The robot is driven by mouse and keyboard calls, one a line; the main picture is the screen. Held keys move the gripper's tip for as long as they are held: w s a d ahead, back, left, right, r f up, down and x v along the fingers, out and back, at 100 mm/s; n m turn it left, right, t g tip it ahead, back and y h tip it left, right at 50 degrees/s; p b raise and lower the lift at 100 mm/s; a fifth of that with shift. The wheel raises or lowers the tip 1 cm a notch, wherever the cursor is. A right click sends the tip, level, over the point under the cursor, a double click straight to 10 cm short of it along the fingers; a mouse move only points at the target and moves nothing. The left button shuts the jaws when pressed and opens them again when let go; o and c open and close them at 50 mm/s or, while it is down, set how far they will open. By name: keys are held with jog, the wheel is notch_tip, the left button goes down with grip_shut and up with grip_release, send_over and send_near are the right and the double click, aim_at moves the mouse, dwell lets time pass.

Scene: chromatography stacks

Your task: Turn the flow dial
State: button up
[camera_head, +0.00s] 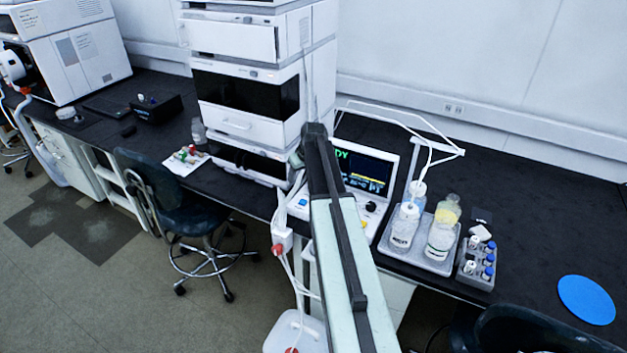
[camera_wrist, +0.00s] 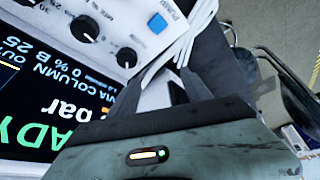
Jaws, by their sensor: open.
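The control panel carries a large round black dial with a white pointer line, seen in the wrist view (camera_wrist: 85,28), and a smaller black dial (camera_wrist: 126,57) beside it. I cannot read which is labelled flow. In the head view a dark dial (camera_head: 371,206) shows on the sloping panel below the lit screen. My gripper (camera_wrist: 192,80) is open and shows at the right of both dials in the wrist view, apart from them. In the head view my arm hides most of the gripper and part of the panel.
The screen (camera_wrist: 45,100) lies beside the dials, and a blue button (camera_wrist: 157,23) sits near the small one. White tubes (camera_wrist: 185,45) cross by my gripper. A bottle tray (camera_head: 447,267), a vial rack (camera_head: 477,264) and a blue disc (camera_head: 586,299) stand right. The instrument stack (camera_head: 238,85) rises left.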

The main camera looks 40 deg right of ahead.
jog(key=s+d+m, duration=0.1)
jog(key=s+d, duration=0.2)
jog(key=d, duration=0.3)
jog(key=b+x, duration=0.7)
jog(key=shift+a+f, duration=0.2)
jog(key=shift+f, duration=0.1)
jog(key=shift+r, duration=0.1)
jog(key=shift+c, duration=0.4)
grip_shut()
